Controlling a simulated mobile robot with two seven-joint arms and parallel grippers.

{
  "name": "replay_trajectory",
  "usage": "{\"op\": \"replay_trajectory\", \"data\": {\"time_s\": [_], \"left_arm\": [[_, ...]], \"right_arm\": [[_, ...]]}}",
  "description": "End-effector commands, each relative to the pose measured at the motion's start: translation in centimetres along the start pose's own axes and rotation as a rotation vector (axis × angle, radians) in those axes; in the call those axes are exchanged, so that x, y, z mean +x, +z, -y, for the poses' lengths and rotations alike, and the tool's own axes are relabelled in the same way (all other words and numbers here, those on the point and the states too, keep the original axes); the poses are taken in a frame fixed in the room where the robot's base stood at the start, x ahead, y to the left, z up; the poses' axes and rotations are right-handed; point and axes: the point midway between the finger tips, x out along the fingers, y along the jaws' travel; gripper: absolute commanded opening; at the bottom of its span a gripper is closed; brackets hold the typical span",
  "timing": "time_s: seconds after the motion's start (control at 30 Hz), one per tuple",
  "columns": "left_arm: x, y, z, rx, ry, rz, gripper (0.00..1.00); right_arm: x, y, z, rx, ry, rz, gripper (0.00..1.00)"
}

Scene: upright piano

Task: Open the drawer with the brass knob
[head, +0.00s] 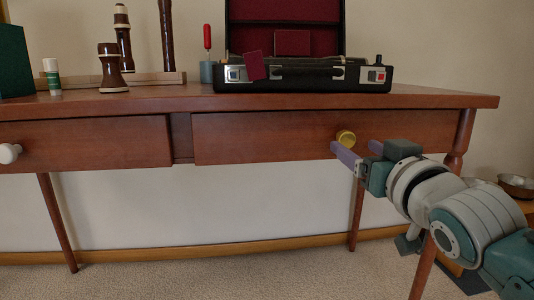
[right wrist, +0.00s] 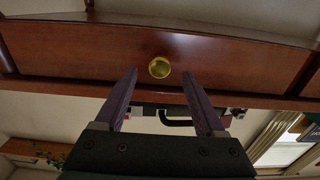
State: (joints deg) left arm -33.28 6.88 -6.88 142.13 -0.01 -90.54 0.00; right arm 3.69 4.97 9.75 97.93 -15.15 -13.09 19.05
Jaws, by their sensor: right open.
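The drawer with the brass knob (head: 260,137) is the right-hand one under the wooden table top, and its front looks closed. Its round brass knob (head: 346,137) is near the right part of the front. In the right wrist view the brass knob (right wrist: 159,67) lies just beyond the fingertips, centred between them. My right gripper (head: 358,147) is open and empty in front of the knob. The right gripper also shows in the right wrist view (right wrist: 159,77), with its two purple fingers apart. My left gripper is not in view.
A second drawer (head: 90,143) with a white knob (head: 9,153) is at the left. On the table top (head: 430,97) stand an open black case (head: 305,75), wooden instrument parts (head: 111,68), a glue stick (head: 52,77) and a red-handled tool (head: 207,38). Table legs stand below.

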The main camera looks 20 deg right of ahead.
Motion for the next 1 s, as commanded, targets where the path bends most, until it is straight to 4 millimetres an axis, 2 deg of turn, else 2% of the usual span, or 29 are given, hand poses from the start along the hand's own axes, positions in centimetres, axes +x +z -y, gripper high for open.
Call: {"op": "replay_trajectory", "data": {"time_s": [0.03, 0.2, 0.57, 1.0], "left_arm": [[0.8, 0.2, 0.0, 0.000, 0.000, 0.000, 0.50], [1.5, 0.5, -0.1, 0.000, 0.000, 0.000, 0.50], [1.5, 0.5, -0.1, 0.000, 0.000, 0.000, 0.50], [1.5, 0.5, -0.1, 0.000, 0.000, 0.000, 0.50]], "right_arm": [[0.8, 0.2, 0.0, -0.002, 0.000, -0.003, 0.72], [2.6, 0.2, 0.0, 0.000, 0.000, -0.001, 0.72], [3.1, 0.0, 0.0, 0.000, 0.000, 0.001, 0.72], [3.0, 0.0, 0.0, 0.000, 0.000, 0.001, 0.23]]}}
